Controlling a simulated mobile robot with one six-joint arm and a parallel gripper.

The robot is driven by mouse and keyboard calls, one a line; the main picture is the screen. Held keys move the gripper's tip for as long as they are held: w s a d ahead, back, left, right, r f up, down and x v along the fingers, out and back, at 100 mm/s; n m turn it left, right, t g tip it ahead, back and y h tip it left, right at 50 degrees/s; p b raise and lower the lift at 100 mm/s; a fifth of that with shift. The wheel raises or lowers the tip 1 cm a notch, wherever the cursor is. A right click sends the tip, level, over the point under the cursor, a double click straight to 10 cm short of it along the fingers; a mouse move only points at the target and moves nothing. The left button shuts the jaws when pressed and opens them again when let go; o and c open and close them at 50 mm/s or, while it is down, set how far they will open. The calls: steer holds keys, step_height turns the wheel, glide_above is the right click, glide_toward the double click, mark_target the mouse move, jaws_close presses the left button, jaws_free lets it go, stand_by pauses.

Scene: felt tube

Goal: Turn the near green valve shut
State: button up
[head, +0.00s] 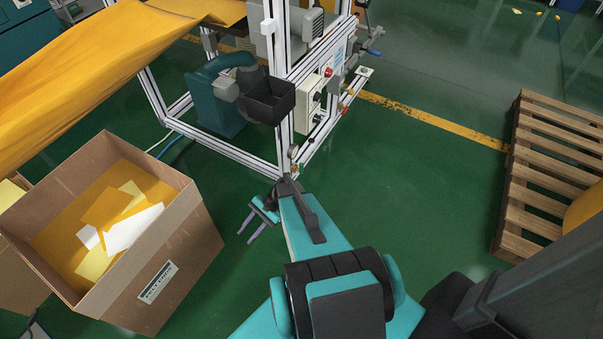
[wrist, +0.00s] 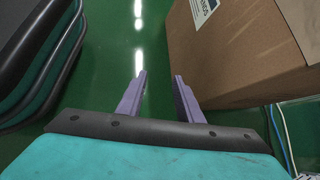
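My gripper (head: 246,237) hangs low over the green floor in the head view, between the cardboard box and the machine frame. Its two purple fingers are apart with nothing between them, as the wrist view (wrist: 160,77) also shows. A small green valve (head: 301,167) appears low on the near upright of the white frame, by a round gauge (head: 293,153); it is too small to tell how its handle is turned. My gripper is left of and below it in the picture, not touching it. The valve does not show in the wrist view.
An open cardboard box (head: 165,285) with yellow and white sheets stands at the left; in the wrist view (wrist: 235,50) it is close to the right finger. The white frame (head: 230,152) carries a control box (head: 308,100). A wooden pallet (head: 545,160) lies right. Floor between is clear.

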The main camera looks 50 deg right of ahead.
steer(key=w+d+f+m+t+b, duration=0.2)
steer(key=w+d+f+b, duration=0.1)
steer(key=d, duration=0.2)
steer(key=w+d+f+m+t+b, duration=0.2)
steer(key=d+f+m+b, duration=0.1)
steer(key=d, duration=0.3)
steer(key=m+t+h+b, duration=0.5)
steer(key=m+t+b, duration=0.7)
steer(key=b, duration=0.2)
glide_toward(303, 167)
steer(key=s, duration=0.3)
steer(key=shift+w+d, duration=0.2)
steer(key=shift+d, duration=0.25)
steer(key=shift+w+a, duration=0.1)
steer(key=shift+w, duration=0.05)
steer(key=b+x, duration=0.2)
steer(key=x, duration=1.1)
steer(key=shift+w+f+b, duration=0.2)
steer(key=shift+w+b, duration=0.05)
steer(key=shift+b, duration=0.1)
jaws_close()
